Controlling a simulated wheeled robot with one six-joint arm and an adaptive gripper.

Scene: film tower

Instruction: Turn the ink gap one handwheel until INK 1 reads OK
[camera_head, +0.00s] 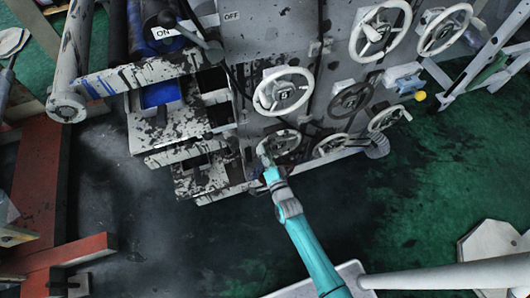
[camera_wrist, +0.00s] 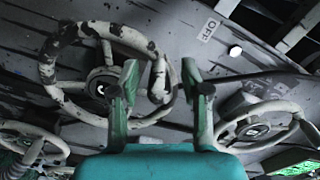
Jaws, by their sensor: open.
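A worn, off-white handwheel (camera_head: 291,143) with dark stains is low on the grey machine panel, and it fills the upper left of the wrist view (camera_wrist: 50,75). I cannot read a label that shows it is the ink gap one wheel. My gripper (camera_head: 265,157) is at its left edge in the head view. In the wrist view my gripper (camera_wrist: 160,78) is open, its fingers apart on either side of the rim's right part and its handle. I cannot tell whether they touch it. No readable INK 1 display shows.
Another handwheel (camera_head: 283,91) is just above, with several more to the right. An ink-stained tray shelf (camera_head: 160,125) juts out at left. A lever (camera_head: 200,40) stands near the ON and OFF labels. The dark floor (camera_head: 150,240) below is clear.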

